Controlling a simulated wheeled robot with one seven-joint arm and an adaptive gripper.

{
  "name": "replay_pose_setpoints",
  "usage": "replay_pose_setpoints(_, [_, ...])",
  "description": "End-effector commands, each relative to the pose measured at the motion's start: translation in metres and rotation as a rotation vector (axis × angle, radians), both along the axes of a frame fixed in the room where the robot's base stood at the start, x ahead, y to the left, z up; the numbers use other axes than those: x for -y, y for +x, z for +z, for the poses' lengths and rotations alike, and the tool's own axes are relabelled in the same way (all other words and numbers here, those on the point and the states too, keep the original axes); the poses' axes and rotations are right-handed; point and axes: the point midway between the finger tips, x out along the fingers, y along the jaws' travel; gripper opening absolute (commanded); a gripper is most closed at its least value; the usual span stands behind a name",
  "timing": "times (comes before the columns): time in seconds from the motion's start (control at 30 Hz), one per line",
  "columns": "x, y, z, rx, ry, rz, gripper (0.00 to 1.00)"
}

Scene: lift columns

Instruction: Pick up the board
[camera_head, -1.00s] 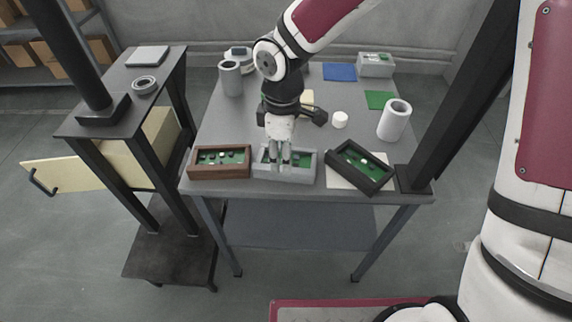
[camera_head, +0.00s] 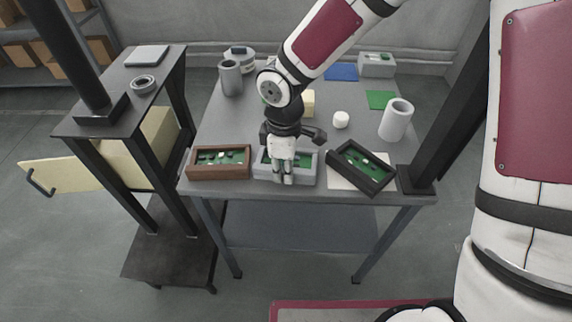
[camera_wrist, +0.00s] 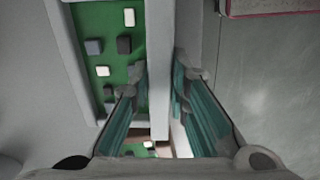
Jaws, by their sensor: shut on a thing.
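A green board (camera_head: 302,163) with small dark and white parts lies in a grey tray (camera_head: 258,172) near the table's front edge. My gripper (camera_head: 284,181) is down at the tray's front wall and hides part of the board. In the wrist view, my gripper (camera_wrist: 160,76) is shut on the tray's grey wall (camera_wrist: 159,40), with one finger on the board side and one outside. The board (camera_wrist: 118,45) shows left of that wall and looks flat in the tray.
A brown tray (camera_head: 190,163) with a green board stands left, and a tilted black tray (camera_head: 352,180) with another stands right on a white sheet (camera_head: 340,183). A grey cylinder (camera_head: 396,120) and a white round piece (camera_head: 341,119) stand behind. Dark columns flank the table.

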Motion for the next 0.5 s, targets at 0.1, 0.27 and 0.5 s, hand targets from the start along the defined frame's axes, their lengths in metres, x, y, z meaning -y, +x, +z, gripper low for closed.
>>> replay_pose_setpoints(0.1, [0.0,0.0,0.0,0.0,0.0,0.0,0.0])
replay_pose_setpoints(0.27, [0.0,0.0,0.003,0.002,0.001,0.0,0.0])
replay_pose_setpoints(0.5, [0.0,0.001,0.026,0.004,0.001,-0.002,0.0])
